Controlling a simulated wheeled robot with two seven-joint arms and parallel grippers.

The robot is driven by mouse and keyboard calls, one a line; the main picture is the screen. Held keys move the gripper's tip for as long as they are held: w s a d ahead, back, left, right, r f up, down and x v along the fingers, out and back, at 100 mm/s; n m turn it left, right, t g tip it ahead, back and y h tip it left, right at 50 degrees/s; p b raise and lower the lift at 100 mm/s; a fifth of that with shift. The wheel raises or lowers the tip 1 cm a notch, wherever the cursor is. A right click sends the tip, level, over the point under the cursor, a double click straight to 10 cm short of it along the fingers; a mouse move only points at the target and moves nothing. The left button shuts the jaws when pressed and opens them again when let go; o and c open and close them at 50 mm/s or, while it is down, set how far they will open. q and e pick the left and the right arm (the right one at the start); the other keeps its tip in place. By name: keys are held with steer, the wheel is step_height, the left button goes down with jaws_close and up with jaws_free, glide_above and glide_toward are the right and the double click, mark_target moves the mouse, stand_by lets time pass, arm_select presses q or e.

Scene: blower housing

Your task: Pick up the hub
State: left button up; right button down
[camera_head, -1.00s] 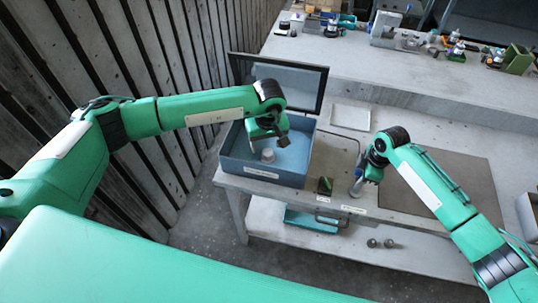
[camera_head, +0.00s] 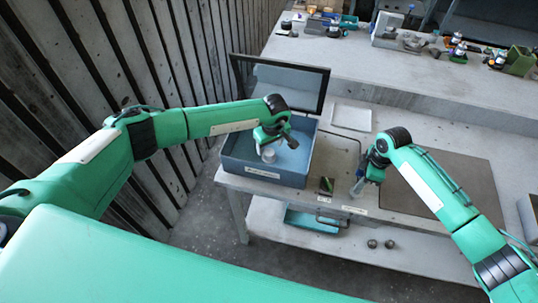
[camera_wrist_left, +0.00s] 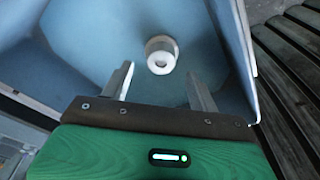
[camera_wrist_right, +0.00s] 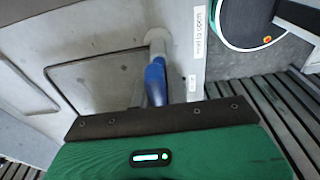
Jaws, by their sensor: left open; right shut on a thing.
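The hub is a small white ring-like cylinder with a dark hole (camera_wrist_left: 161,55). It stands on the floor of the open blue box (camera_head: 232,165), and it also shows in the head view (camera_head: 268,156). My left gripper (camera_wrist_left: 160,80) is open and empty. Its two fingers point toward the hub, which appears just beyond the fingertips, between their lines. In the head view the left gripper (camera_head: 271,138) hangs over the box, just above the hub. My right gripper (camera_wrist_right: 155,95) is shut on a blue-handled tool (camera_wrist_right: 155,80) with a pale grey end, at the table's front part.
The box's dark lid (camera_head: 280,80) stands open behind it, and its walls surround the hub. A small dark block (camera_head: 326,186) lies right of the box. Two round parts (camera_head: 381,244) rest on the lower shelf.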

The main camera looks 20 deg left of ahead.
mark_target(269, 152)
arm_select(q)
steer(key=shift+a+f, duration=0.1)
steer(key=shift+f, duration=1.85)
steer(key=c, duration=1.2)
step_height(269, 152, up, 14)
steer(key=shift+f, duration=0.1)
steer(key=s, duration=1.4)
